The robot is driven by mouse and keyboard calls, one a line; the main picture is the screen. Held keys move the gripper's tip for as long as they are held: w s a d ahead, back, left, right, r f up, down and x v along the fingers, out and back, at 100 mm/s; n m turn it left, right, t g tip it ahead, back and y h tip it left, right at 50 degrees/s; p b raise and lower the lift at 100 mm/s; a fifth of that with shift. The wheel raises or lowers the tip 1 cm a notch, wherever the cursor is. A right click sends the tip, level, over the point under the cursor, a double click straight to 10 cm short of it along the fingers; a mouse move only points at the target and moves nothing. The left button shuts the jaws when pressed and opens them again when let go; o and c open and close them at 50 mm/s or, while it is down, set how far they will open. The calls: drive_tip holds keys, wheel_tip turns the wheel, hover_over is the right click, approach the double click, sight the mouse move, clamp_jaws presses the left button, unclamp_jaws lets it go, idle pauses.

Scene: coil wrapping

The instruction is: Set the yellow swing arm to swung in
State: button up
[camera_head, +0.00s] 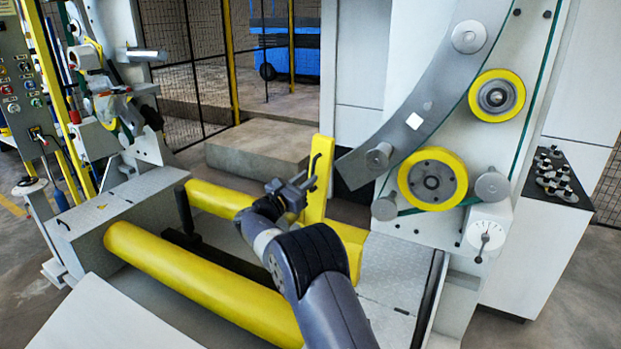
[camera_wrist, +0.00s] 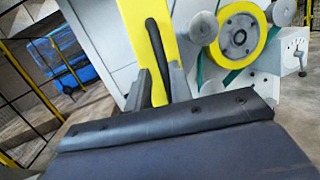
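The yellow swing arm (camera_head: 320,180) stands upright beyond my gripper in the head view. It fills the upper middle of the wrist view (camera_wrist: 143,28). A thin black handle (camera_wrist: 153,42) runs along its face and also shows in the head view (camera_head: 313,166). My gripper (camera_head: 306,188) is right at this handle. In the wrist view its two fingers (camera_wrist: 162,86) stand apart, one on each side of the handle's lower part. I see no clear contact between the fingers and the handle. The handle's lower end is hidden behind the gripper body.
Yellow rollers (camera_head: 195,275) lie low on the left. The white machine panel (camera_head: 455,225) with yellow wheels (camera_head: 432,181) and a curved grey plate (camera_head: 405,135) rises close on the right. A concrete block (camera_head: 262,150) and mesh fence stand behind.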

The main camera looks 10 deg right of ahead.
drive_tip(key=b+v, duration=0.1)
drive_tip(key=v, duration=0.7)
drive_tip(key=shift+a, duration=0.2)
drive_tip(key=x, duration=0.2)
drive_tip(key=p+x, duration=0.1)
drive_tip(key=x, duration=0.5)
drive_tip(key=shift+w+d+r+p, duration=0.1)
drive_tip(key=shift+d+r+p, duration=0.1)
drive_tip(key=shift+r+p, duration=0.15)
drive_tip(key=shift+o, duration=0.2)
drive_tip(key=shift+w+d+r, duration=0.15)
drive_tip(key=shift+w+r, duration=0.05)
drive_tip(key=shift+r, duration=0.2)
drive_tip(key=shift+w+d+f, duration=0.25)
drive_tip(key=shift+d, duration=0.35)
drive_tip(key=shift+w+d+f, duration=0.2)
drive_tip(key=shift+d, duration=0.4)
drive_tip(key=shift+c, duration=0.2)
drive_tip(key=shift+a+f, duration=0.1)
drive_tip(key=shift+s+a+f, duration=0.1)
